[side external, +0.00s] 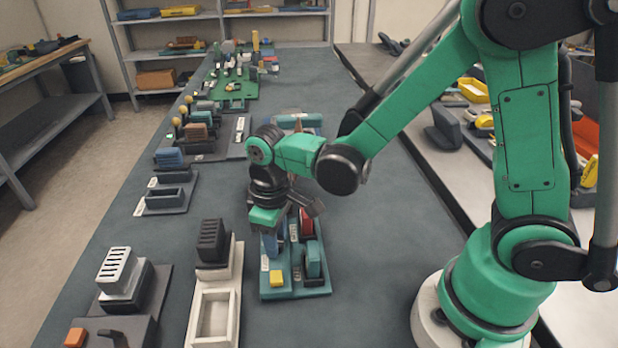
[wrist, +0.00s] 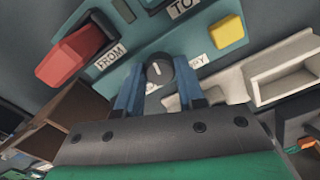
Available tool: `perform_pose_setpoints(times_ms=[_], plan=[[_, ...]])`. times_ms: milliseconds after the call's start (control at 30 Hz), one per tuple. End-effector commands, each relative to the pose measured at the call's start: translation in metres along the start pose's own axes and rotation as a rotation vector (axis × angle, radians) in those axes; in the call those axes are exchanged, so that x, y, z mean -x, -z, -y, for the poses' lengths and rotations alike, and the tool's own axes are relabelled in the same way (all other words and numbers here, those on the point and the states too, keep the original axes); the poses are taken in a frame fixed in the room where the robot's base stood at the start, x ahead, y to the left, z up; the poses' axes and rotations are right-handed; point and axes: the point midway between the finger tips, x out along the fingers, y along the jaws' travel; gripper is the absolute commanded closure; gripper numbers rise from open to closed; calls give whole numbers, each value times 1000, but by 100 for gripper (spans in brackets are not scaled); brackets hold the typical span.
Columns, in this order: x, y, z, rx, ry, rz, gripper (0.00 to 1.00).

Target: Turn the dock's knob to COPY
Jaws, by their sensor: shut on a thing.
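The teal dock (side external: 312,290) lies on the bench under my gripper. Its dark round knob (wrist: 160,71) shows in the wrist view between my two blue fingers, with a small light mark on its face. My gripper (wrist: 159,78) is shut on the knob. A white label ending in "PY" (wrist: 196,63) is beside the knob, partly hidden by the right finger. I cannot tell exactly which way the knob points. In the side view my gripper (side external: 270,245) reaches down to the dock and hides the knob.
The dock also carries a yellow button (wrist: 229,32), a red part (wrist: 68,56) by a FROM label (wrist: 110,57), and a TO label (wrist: 183,7). A white open-topped holder (side external: 238,300) stands left of the dock. Bare bench lies to the dock's right.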

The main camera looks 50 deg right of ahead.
Motion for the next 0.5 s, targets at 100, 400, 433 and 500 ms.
perform_pose_setpoints(times_ms=[100, 400, 433, 500], plan=[[0, 0, 0, -110, 0, 0, 100], [0, 0, 0, -365, 0, 0, 100], [0, 0, 0, -385, 0, 0, 100], [0, 0, 0, -431, 0, 0, 100]])
